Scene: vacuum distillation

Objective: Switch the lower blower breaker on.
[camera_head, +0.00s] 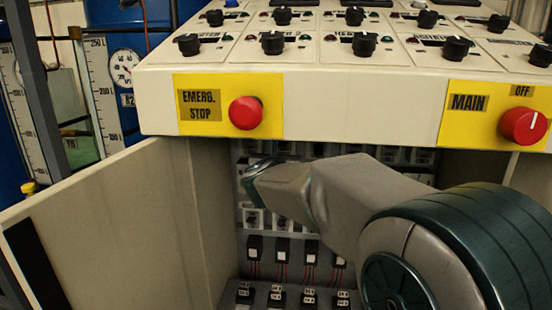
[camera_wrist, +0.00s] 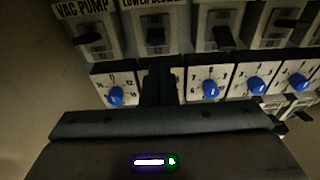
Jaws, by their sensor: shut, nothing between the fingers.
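The lower blower breaker (camera_wrist: 155,30) is at the top of the wrist view, a pale switch with a dark lever under a partly cut-off label reading "LOWER BLO…". Whether its lever is on or off is hard to tell. My gripper (camera_wrist: 158,72) is shut and empty, its narrow fingers pointing up toward this breaker from just below. They cover much of the dial under it. Whether the fingertips touch the lever cannot be told. In the head view my arm reaches into the open cabinet below the console, and the fingers cannot be made out.
The vac pump breaker (camera_wrist: 88,38) is just left, and another breaker (camera_wrist: 220,38) just right. A row of blue-knobbed dials (camera_wrist: 210,88) runs below. The console (camera_head: 345,100) with a red emergency stop (camera_head: 245,113) overhangs the cabinet. The open door (camera_head: 120,230) stands at left.

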